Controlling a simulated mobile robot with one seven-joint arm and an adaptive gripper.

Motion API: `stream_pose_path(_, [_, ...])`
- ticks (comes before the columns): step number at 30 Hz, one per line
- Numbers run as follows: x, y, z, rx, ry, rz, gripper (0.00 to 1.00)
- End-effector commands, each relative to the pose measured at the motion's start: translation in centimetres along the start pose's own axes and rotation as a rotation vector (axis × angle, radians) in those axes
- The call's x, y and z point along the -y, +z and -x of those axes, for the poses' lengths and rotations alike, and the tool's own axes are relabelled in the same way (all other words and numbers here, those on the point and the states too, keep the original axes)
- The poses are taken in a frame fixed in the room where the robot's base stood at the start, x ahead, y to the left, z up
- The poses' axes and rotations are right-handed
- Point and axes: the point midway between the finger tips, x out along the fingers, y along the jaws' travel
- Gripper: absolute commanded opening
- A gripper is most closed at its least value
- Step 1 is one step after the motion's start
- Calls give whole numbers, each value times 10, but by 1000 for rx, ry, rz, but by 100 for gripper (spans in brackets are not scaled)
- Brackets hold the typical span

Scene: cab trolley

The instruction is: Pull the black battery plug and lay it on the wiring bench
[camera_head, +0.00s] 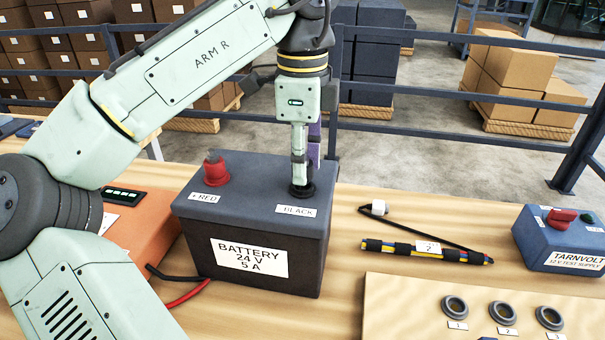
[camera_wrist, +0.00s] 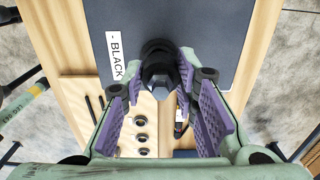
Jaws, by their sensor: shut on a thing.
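The battery (camera_head: 250,245) is a dark grey box on the wooden bench (camera_head: 405,222), labelled 24 V 5 A. My gripper (camera_head: 299,180) points straight down over its BLACK corner. It is shut on the black battery plug (camera_head: 302,191), which sits at the battery's top face by the BLACK label. The wrist view shows the plug (camera_wrist: 158,62) between the purple-padded fingertips (camera_wrist: 160,85). The fingers hide part of the plug, and I cannot tell how firmly it is seated. The red plug (camera_head: 215,170) stands on the left of the battery top.
A cable bundle (camera_head: 425,250) lies right of the battery. A blue Tarnvolt test supply (camera_head: 560,240) stands at the far right. A pale board (camera_head: 400,320) with several ring sockets is at the front right. An orange case (camera_head: 140,235) is at left.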

Motion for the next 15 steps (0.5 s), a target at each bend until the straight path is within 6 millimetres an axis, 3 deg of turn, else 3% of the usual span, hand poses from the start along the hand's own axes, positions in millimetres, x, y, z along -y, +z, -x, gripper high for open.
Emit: stream_pose_path(15, [0,0,21,1,1,0,0])
